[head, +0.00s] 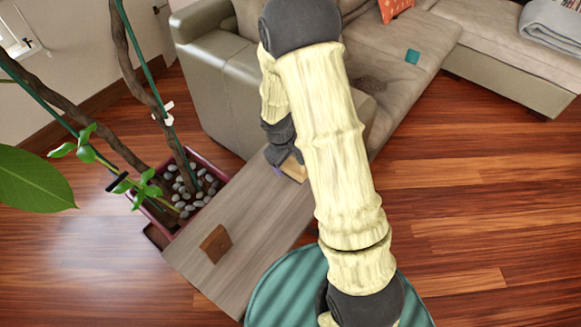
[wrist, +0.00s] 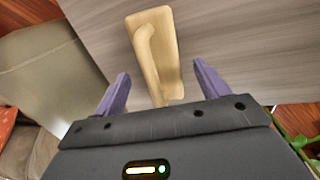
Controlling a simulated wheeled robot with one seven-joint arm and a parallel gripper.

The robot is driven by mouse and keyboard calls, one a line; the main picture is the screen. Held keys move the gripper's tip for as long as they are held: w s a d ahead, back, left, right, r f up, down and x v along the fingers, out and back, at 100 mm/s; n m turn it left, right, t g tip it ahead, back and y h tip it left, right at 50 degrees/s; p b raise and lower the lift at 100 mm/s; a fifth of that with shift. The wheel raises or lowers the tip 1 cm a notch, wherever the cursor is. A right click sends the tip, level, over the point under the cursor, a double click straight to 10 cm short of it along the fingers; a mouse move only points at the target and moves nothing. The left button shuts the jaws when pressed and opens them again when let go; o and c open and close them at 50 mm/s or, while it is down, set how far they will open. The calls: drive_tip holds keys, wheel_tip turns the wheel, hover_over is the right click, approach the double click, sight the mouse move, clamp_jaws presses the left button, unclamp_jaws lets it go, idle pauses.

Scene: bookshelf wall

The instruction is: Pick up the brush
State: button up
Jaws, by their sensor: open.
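The brush (wrist: 157,45) is a pale wooden piece with a raised handle-like ridge. It lies on the grey wood-grain table (wrist: 245,30). In the wrist view my gripper (wrist: 158,85) is open, with one purple finger on each side of the brush's near end. I cannot tell whether the fingers touch it. In the head view a small tan part of the brush (head: 294,170) shows at the far end of the table (head: 200,265); my arm hides most of it. My gripper (head: 278,170) is mostly hidden there too.
A brown wooden block (head: 215,243) stands on the table's near part. A planter (head: 190,190) with stones and a plant is left of the table. A beige sofa (head: 215,85) is close behind it. Wooden floor (head: 480,210) is open at the right.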

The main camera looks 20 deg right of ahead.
drive_tip(key=shift+w+d+f, duration=0.1)
drive_tip(key=shift+d+f, duration=0.1)
drive_tip(key=shift+f, duration=0.95)
drive_tip(key=c, duration=1.1)
drive_tip(key=shift+r, duration=0.15)
wheel_tip(320, 180, up, 10)
drive_tip(key=shift+f+p, duration=0.1)
drive_tip(key=shift+p, duration=1.05)
